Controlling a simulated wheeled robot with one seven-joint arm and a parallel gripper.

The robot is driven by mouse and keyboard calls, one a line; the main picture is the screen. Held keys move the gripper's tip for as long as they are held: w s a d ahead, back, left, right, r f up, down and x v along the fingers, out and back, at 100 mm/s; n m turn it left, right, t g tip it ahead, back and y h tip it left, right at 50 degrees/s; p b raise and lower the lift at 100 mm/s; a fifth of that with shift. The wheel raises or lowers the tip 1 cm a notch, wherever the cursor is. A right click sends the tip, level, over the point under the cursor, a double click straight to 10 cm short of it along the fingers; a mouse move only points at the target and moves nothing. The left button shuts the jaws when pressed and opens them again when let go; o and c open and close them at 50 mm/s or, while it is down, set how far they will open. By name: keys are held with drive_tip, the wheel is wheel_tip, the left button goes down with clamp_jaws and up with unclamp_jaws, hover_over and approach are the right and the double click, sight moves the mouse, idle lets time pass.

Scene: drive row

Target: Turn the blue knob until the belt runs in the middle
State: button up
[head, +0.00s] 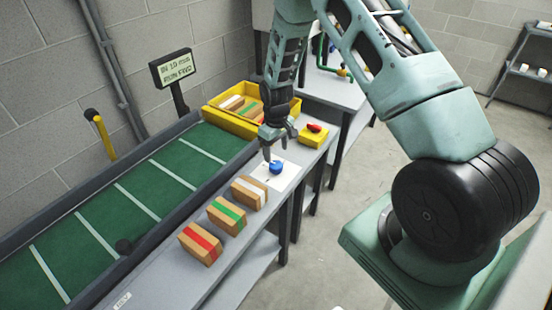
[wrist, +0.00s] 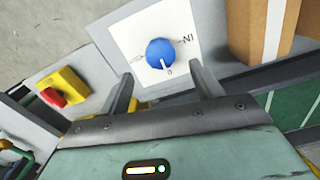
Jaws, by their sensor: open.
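The blue knob (head: 276,167) sits on a white panel (head: 286,178) on the grey bench top beside the belt. In the wrist view the blue knob (wrist: 160,53) shows a white pointer towards my gripper, with dark marks on the panel around it. My gripper (head: 272,153) is above the knob; in the wrist view its two fingers (wrist: 165,88) are apart, with the knob beyond and between their tips. They do not appear to touch it. The green belt (head: 130,205) with white cross lines lies at the left in its dark frame.
Boxes with red (head: 201,243), green (head: 227,215) and white (head: 249,192) stripes stand along the bench. A yellow box with a red button (head: 313,133) is right of the knob. A yellow bin (head: 236,125) and a small sign (head: 174,70) stand behind.

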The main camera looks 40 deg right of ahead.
sight(276, 164)
drive_tip(key=shift+f+p, duration=0.55)
drive_tip(key=shift+f, duration=2.3)
drive_tip(key=c, duration=1)
